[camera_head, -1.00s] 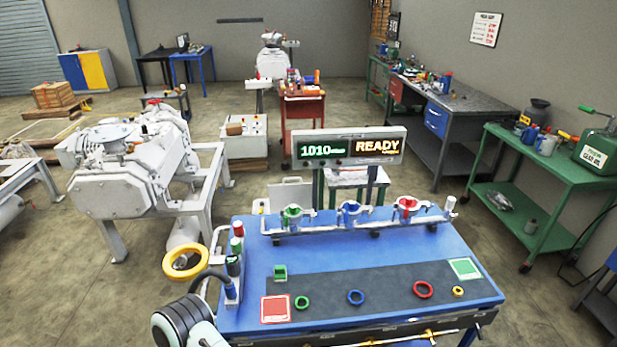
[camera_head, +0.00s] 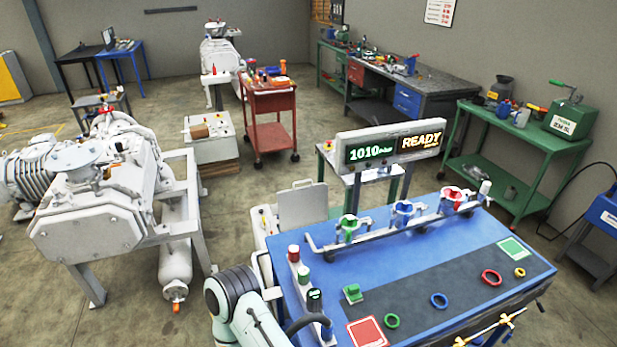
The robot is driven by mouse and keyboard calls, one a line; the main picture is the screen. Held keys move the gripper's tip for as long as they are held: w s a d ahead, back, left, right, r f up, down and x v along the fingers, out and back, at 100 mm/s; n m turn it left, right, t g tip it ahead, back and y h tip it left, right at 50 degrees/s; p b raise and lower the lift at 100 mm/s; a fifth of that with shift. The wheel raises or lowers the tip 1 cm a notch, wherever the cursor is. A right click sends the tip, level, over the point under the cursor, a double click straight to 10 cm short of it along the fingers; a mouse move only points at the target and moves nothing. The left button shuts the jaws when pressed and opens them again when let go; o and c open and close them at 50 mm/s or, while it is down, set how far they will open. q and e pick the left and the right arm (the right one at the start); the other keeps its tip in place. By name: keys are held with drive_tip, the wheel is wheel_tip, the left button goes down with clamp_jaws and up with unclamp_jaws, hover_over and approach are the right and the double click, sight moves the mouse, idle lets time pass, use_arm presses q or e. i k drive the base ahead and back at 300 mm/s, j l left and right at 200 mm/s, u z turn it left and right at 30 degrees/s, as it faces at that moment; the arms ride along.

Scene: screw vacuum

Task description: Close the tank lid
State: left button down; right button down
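I cannot pick out a tank lid for certain. A light grey panel (camera_head: 303,205) stands upright behind the left end of the blue bench, beside a pale box (camera_head: 263,222) with an orange knob; this may be an open lid on its tank, but the bench and my arm hide the lower part. One of my arm links, white and dark teal, shows at the bottom left of the bench. Neither gripper is in view.
A white pump on a frame (camera_head: 90,225) stands left. Open floor (camera_head: 235,210) lies between pump and bench.

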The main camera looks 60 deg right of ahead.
sight(303, 206)
drive_tip(key=i+z, duration=0.4)
drive_tip(key=i, duration=0.35)
drive_tip(key=i+j+z, duration=0.15)
drive_tip(key=i+z, duration=0.25)
drive_tip(key=i, duration=0.3)
drive_tip(key=i+l+z, duration=0.1)
drive_tip(key=i+z, duration=0.6)
drive_tip(key=i+j+z, duration=0.1)
drive_tip(key=i+z, duration=0.25)
drive_tip(key=i+l+u, duration=0.2)
drive_tip(key=i, duration=0.3)
drive_tip(key=i+l+u, duration=0.2)
drive_tip(key=i, duration=0.3)
drive_tip(key=u, duration=7.15)
